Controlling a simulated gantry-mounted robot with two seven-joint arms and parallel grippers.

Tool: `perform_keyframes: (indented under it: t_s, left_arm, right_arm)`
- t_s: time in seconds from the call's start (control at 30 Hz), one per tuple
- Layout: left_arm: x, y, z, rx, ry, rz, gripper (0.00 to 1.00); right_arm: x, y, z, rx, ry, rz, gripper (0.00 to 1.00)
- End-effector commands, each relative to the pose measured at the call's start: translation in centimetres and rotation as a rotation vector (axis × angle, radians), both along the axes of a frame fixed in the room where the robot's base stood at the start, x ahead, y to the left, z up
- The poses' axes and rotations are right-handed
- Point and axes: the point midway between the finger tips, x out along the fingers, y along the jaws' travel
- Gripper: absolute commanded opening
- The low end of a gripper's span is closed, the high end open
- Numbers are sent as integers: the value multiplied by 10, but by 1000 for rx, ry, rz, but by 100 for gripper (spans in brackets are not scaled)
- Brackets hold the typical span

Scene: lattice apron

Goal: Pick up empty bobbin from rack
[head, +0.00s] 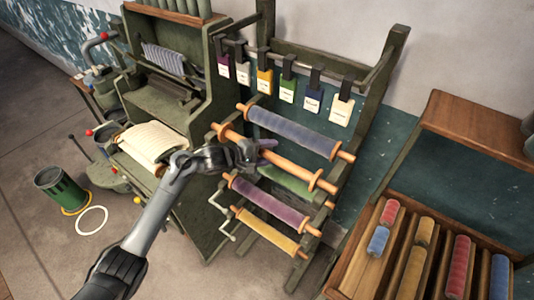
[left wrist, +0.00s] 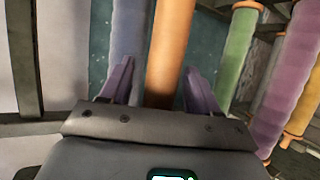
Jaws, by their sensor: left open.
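The empty bobbin (head: 290,168), a bare orange-brown wooden roller, lies across the rack (head: 372,95), second from the top, between a blue-grey wound bobbin (head: 292,131) and a green one (head: 290,181). My left gripper (head: 254,152) is at the bobbin's left-middle part in the head view and hides some of it. In the left wrist view the bare bobbin (left wrist: 170,45) runs between the two purple fingers of the open gripper (left wrist: 158,75), one on each side. Contact cannot be told. My right gripper is not in view.
Purple (head: 268,201) and yellow (head: 268,231) bobbins hang lower on the rack. Several coloured tags (head: 264,82) hang from the rail above. A green machine (head: 205,185) stands close on the left. A wooden tray (head: 440,225) of coloured spools is at lower right.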

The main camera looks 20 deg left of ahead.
Motion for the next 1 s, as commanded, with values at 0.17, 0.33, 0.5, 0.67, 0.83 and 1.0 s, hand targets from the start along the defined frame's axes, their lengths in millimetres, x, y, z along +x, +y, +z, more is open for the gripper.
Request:
perform_keyframes:
  t_s: [0.17, 0.33, 0.5, 0.67, 0.83, 1.0]
  left_arm:
    - [6, -5, -3, 0, 0, 0, 61]
    - [6, -5, -3, 0, 0, 1, 61]
    - [6, -5, -3, 0, 0, 1, 40]
    - [6, -5, -3, 1, 1, 1, 15]
    - [6, -5, -2, 0, -2, 1, 0]
    - [6, -5, -2, 0, -2, 1, 0]
  right_arm:
    - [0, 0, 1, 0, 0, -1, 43]
    - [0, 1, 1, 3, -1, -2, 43]
    - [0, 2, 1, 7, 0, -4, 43]
    - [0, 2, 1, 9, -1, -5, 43]
    - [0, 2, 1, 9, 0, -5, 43]
    - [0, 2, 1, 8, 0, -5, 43]
